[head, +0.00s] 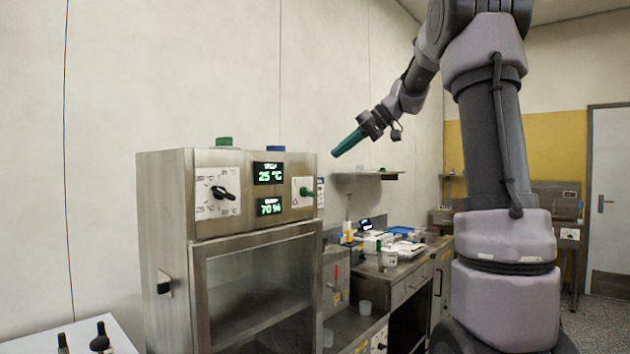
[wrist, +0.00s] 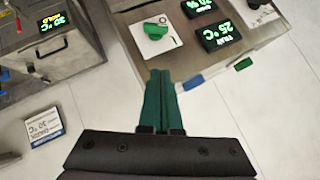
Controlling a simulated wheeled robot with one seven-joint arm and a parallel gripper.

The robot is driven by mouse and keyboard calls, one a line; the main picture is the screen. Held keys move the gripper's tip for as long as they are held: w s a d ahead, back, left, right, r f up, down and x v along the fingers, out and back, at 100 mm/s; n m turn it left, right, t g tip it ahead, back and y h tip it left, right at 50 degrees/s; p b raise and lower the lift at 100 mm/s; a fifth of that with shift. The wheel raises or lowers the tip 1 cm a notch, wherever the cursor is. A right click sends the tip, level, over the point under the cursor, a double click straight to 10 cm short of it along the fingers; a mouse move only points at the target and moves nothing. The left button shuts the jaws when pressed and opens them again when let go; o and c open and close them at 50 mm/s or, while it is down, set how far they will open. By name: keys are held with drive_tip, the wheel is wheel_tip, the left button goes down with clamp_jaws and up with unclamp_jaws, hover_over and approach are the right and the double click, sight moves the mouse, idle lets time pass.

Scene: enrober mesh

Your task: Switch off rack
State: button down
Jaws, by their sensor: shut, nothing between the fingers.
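The steel cabinet (head: 255,225), which I take to be the rack, stands left of centre with a glass door. Its top panel has a green rotary switch (head: 306,191) on a white plate, two lit displays (head: 269,173) reading 25 °C and 70 %, and a black knob (head: 223,192) on a dial. In the wrist view the green switch (wrist: 155,31) shows upside down; I cannot read its setting for certain. My gripper (head: 337,153) has green fingers and is shut and empty. It is above and right of the switch, apart from it; its fingertips (wrist: 160,73) also show in the wrist view.
A blue block (head: 275,149) and a green block (head: 224,141) sit on the cabinet top. A counter (head: 405,283) with jars and devices stands to the right, below a wall shelf (head: 365,175). Black handles (head: 101,338) rise at the lower left. Air before the panel looks clear.

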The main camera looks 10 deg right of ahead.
sight(307, 192)
drive_tip(key=x, duration=0.7)
drive_tip(key=shift+w+a+f, duration=0.1)
drive_tip(key=shift+a+f, duration=0.1)
drive_tip(key=shift+a, duration=0.05)
drive_tip(key=shift+s+a+f, duration=0.2)
drive_tip(key=shift+a+f, duration=0.05)
drive_tip(key=shift+f, duration=0.25)
drive_tip(key=shift+s+a+f, duration=0.15)
drive_tip(key=shift+a+f, duration=0.1)
drive_tip(key=shift+f, duration=0.3)
drive_tip(key=shift+s+a+f, duration=0.2)
drive_tip(key=shift+a+f, duration=0.1)
drive_tip(key=shift+f, duration=0.4)
